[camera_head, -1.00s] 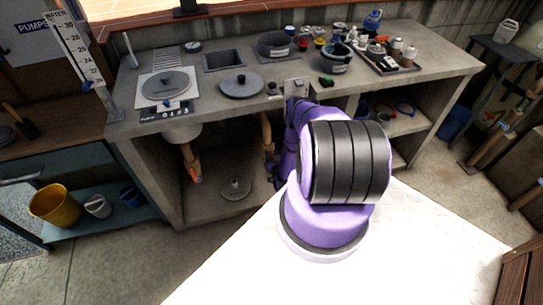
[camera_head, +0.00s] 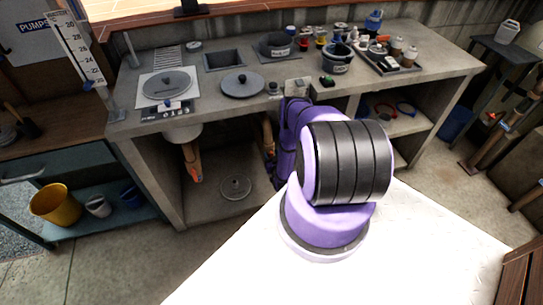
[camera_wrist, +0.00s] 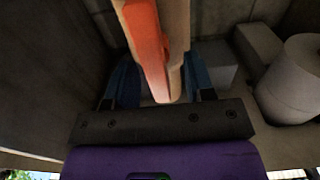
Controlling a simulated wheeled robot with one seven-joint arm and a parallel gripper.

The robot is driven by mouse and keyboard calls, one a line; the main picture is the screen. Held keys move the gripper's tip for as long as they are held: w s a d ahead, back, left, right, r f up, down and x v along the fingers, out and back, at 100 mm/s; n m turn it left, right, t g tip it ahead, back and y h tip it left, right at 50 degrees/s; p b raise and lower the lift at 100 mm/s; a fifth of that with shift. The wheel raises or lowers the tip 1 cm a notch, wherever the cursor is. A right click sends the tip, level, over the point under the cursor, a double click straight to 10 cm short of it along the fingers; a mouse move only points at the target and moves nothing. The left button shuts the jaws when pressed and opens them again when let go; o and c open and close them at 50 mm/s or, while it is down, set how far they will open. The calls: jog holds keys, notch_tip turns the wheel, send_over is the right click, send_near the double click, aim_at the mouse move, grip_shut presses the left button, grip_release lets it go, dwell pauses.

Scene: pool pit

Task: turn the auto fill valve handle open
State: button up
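In the wrist view, an orange-and-tan bar (camera_wrist: 152,50), seemingly the valve handle, comes down from the top of the picture between the two blue fingers of my gripper (camera_wrist: 163,88). The fingers are apart, with a gap on the left; I cannot tell whether the right finger touches the bar. In the head view my gripper is hidden behind my purple arm, under the bench. A tan pipe or handle (camera_head: 267,135) shows just left of the arm there. Another tan piece with an orange part (camera_head: 195,172) hangs further left under the bench.
The concrete bench (camera_head: 215,105) overhangs the work area, with lids and a tray on top. A round drain cover (camera_head: 235,187) lies on the lower shelf. In the wrist view, a pale cylinder (camera_wrist: 292,80) and grey block (camera_wrist: 213,65) stand right of the fingers.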

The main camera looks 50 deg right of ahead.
jog(key=v, duration=1)
jog(key=shift+s+a, duration=0.2)
jog(key=shift+s, duration=0.15)
dwell(0.4)
